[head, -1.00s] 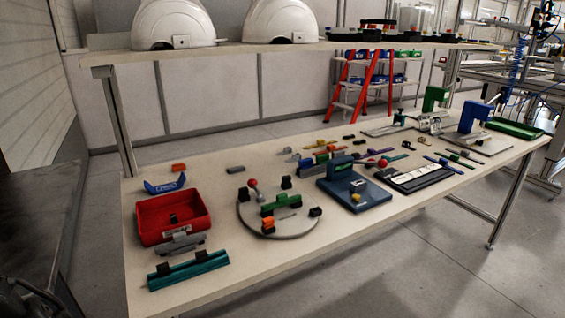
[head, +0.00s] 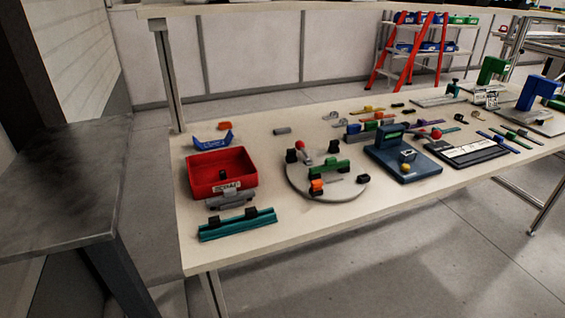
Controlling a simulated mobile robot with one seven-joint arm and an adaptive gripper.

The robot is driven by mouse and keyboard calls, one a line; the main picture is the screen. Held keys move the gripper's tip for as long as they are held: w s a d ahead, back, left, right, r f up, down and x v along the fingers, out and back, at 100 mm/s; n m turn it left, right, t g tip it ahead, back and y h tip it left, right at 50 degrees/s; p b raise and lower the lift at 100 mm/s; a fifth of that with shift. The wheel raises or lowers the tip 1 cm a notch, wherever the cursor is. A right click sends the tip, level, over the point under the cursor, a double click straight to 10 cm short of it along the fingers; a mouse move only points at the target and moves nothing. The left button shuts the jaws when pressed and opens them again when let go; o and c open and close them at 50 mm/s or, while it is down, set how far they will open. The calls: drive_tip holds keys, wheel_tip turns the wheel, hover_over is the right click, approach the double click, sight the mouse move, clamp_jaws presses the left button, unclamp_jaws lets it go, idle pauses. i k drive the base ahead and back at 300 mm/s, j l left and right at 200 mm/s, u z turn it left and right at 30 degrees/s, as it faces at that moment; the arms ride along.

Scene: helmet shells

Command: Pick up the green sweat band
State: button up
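Several green pieces lie on the long workbench (head: 300,245), and I cannot tell for sure which is the sweat band. Thin green strips (head: 507,143) lie flat beside blue ones toward the right end of the bench. A green block (head: 322,168) sits on the round grey plate (head: 346,190) near the middle. A teal bar fixture (head: 237,225) with black clamps stands at the front left. My gripper is not in view.
A red bin (head: 205,190) and a blue holder (head: 212,139) stand at the left of the bench. A blue press (head: 402,165) and a black-and-white tray (head: 470,152) stand right of the plate. A dark grey table (head: 60,190) is at far left. The floor in front is clear.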

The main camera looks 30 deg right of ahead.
sight(331, 164)
drive_tip(key=l+u, duration=0.25)
drive_tip(key=k+l+u, duration=0.25)
drive_tip(key=l, duration=0.2)
drive_tip(key=l+u, duration=0.25)
drive_tip(key=k+l+u, duration=0.15)
drive_tip(key=l, duration=0.25)
drive_tip(key=k+l+u, duration=0.1)
drive_tip(key=l, duration=0.3)
drive_tip(key=k+l+u, duration=0.15)
drive_tip(key=k+l, duration=0.25)
drive_tip(key=l, duration=0.15)
drive_tip(key=k+l, duration=0.2)
drive_tip(key=l, duration=0.2)
drive_tip(key=k+l, duration=0.25)
drive_tip(key=l, duration=0.15)
drive_tip(key=k+l, duration=0.2)
drive_tip(key=l, duration=0.2)
drive_tip(key=k+l, duration=0.25)
drive_tip(key=l, duration=0.15)
drive_tip(key=i+l, duration=0.5)
drive_tip(key=l, duration=0.2)
drive_tip(key=i+l, duration=0.25)
drive_tip(key=l+u, duration=0.05)
drive_tip(key=l, duration=0.05)
